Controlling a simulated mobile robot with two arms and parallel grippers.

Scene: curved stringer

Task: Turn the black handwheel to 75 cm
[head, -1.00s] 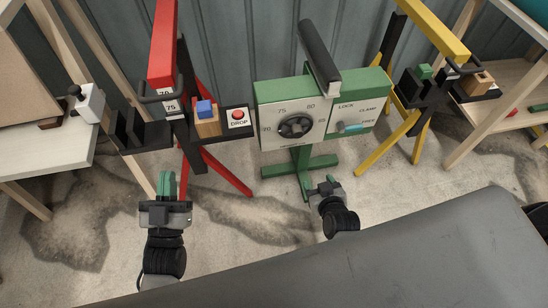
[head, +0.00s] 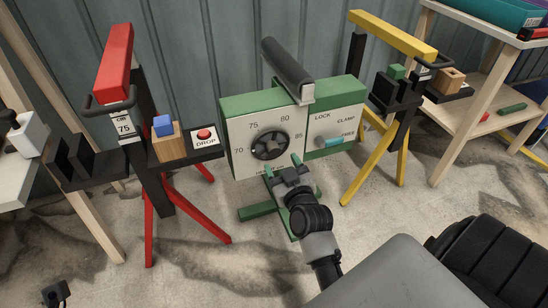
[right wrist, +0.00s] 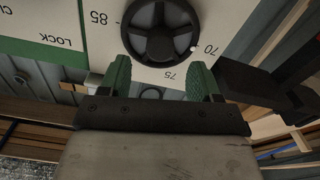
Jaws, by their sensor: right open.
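The black handwheel (head: 270,146) sits on the white dial plate (head: 241,168) of a green-framed box, with 70, 75, 80 and 85 around it. In the right wrist view, the handwheel (right wrist: 160,32) is just beyond my fingers, and a small white dot shows on its rim beside the 70. My right gripper (head: 286,173) is below and slightly right of the handwheel. Its green fingers (right wrist: 160,78) are apart with nothing between them and do not surround the wheel. My left gripper (head: 56,292) barely shows at the lower left; its jaws are unclear.
A teal lever (head: 328,142) stands on the LOCK/CLAMP/FREE panel right of the dial. A red stand (head: 117,57) with a DROP button (head: 204,135) is left, a yellow stand (head: 390,32) right. A black roller (head: 287,68) tops the box.

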